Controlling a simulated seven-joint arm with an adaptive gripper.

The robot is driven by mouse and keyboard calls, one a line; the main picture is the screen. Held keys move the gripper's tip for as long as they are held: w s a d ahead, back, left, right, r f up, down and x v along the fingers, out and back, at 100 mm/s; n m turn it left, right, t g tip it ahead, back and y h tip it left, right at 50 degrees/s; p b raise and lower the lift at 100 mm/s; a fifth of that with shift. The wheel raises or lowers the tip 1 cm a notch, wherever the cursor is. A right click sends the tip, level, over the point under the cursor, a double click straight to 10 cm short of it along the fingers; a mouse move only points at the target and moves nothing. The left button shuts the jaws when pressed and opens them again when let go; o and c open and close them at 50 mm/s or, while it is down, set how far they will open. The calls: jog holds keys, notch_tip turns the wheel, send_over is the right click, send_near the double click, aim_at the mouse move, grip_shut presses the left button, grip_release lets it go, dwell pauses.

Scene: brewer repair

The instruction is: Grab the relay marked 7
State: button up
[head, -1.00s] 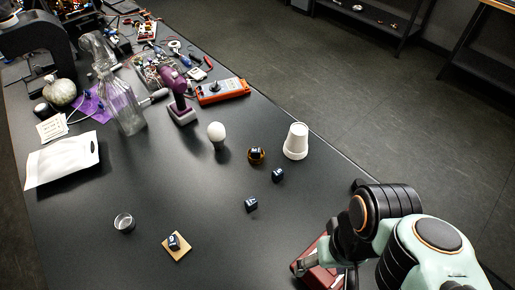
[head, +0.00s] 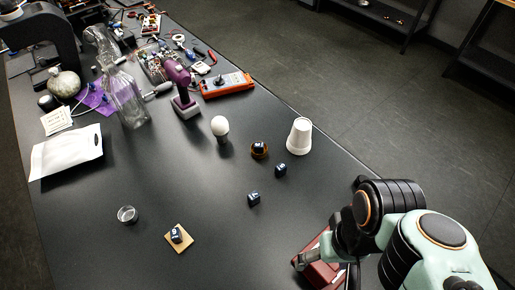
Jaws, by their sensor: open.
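Several small dark blue relay cubes with white marks show in the head view. One relay (head: 177,235) sits on a square wooden tile (head: 187,246) at the front left. One relay (head: 254,198) stands on the bare table near the middle, and another relay (head: 281,169) stands behind it to the right. One more relay (head: 259,147) sits in or on a small amber dish (head: 260,155). The marks are too small to tell which is 7. My gripper (head: 338,249) is at the lower right, open, partly hidden by my arm, away from the relays.
A dark red object (head: 318,273) is beside my gripper. A white cup (head: 300,137) stands upside down and a white bulb (head: 220,126) is at the middle. A small glass (head: 127,215) stands left. Tools and a bottle (head: 128,100) crowd the back. The front middle table is clear.

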jog(key=w+r+n+t, duration=0.2)
jog(key=w+r+t, duration=0.1)
jog(key=w, duration=0.6)
jog(key=n+g, duration=0.3)
jog(key=n, duration=0.2)
send_over(254, 195)
jog(key=shift+h, duration=0.4)
notch_tip(254, 195, down, 19)
jog(key=shift+a+f, duration=0.1)
jog(key=shift+f, duration=0.25)
notch_tip(254, 195, down, 6)
jog(key=shift+r, duration=0.1)
jog(key=c, duration=1.1)
